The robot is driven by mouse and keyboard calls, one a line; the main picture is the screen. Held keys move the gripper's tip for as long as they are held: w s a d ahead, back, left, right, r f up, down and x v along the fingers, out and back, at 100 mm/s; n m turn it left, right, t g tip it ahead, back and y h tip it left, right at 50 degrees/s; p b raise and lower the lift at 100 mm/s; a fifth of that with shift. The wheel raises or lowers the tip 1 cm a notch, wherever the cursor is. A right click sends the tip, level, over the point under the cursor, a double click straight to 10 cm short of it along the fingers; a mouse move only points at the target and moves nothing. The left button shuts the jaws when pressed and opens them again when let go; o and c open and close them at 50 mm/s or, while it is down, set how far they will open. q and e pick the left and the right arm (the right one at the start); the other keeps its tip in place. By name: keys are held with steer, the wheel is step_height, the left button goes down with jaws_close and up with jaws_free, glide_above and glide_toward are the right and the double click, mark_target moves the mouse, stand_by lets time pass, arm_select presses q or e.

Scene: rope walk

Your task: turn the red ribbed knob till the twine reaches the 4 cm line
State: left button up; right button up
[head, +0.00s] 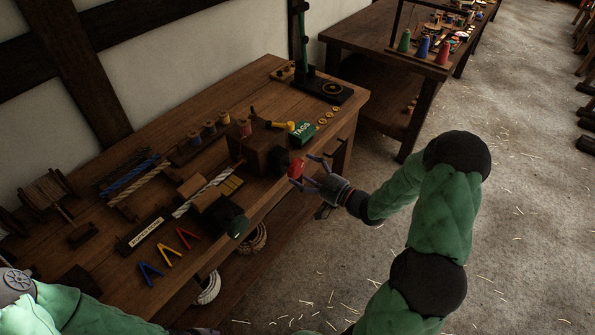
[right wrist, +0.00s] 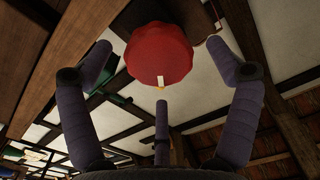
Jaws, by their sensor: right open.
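The red ribbed knob (head: 296,168) sticks out from a dark wooden block (head: 262,152) at the bench's front edge. My right gripper (head: 311,172) faces it, its fingers spread open. In the right wrist view the knob (right wrist: 160,53) fills the upper middle between the spread fingers (right wrist: 162,85), with visible gaps at both sides. A white pointer mark shows low on its face. A pale twisted twine (head: 206,190) runs between the wooden blocks on the bench. The 4 cm line is too small to make out. My left arm shows at the lower left; its gripper is out of view.
A green TAGS box (head: 302,131), a yellow-handled tool (head: 283,125) and thread spools (head: 210,127) stand behind the block. Coloured V-shaped pieces (head: 169,256) lie at the bench's front. Open floor (head: 480,230) lies to the right.

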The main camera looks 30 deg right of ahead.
steer(key=shift+x, duration=1.45)
steer(key=c, duration=1.1)
steer(key=shift+c, duration=0.2)
steer(key=shift+r, duration=0.1)
